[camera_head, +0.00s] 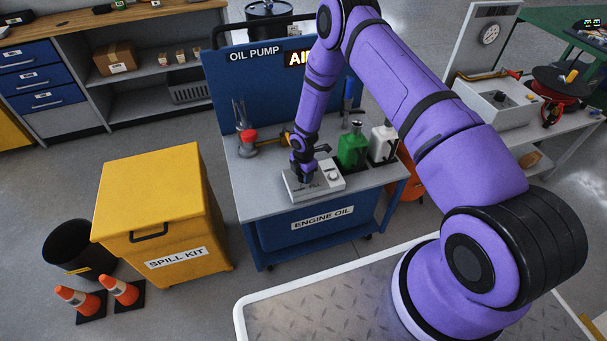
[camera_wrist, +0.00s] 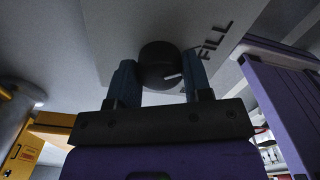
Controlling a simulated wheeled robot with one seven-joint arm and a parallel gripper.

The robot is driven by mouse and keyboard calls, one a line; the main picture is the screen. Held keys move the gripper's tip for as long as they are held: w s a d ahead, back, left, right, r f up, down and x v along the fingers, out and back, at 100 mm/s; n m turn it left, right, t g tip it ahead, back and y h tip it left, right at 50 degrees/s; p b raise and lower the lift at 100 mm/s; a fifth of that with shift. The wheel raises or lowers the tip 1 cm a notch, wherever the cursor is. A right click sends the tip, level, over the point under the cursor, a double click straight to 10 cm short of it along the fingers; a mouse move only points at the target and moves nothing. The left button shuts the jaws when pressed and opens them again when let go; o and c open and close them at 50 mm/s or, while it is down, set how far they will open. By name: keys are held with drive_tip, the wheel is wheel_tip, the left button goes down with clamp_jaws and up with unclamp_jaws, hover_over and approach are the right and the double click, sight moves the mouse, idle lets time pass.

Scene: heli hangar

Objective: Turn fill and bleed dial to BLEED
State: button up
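The fill and bleed dial (camera_wrist: 158,66) is a round black knob with a white pointer mark, on a pale panel face. In the wrist view the mark points to the right, below the word FILL (camera_wrist: 216,40). My gripper (camera_wrist: 160,78) has one blue finger on each side of the knob. Both fingers appear to touch it, with no clear gap. In the head view my gripper (camera_head: 306,178) points down onto the light grey control box (camera_head: 330,186) on the blue cart, and it hides the dial. No BLEED label is readable.
Behind the box stand a green container (camera_head: 352,148) and a white container (camera_head: 383,143). A yellow spill kit bin (camera_head: 160,205) stands left of the cart.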

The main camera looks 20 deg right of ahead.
drive_tip(key=shift+m, duration=0.3)
drive_tip(key=m, duration=0.9)
drive_tip(key=shift+m, duration=2.1)
drive_tip(key=o, duration=0.9)
wheel_tip(320, 180, up, 11)
drive_tip(key=shift+f, duration=0.1)
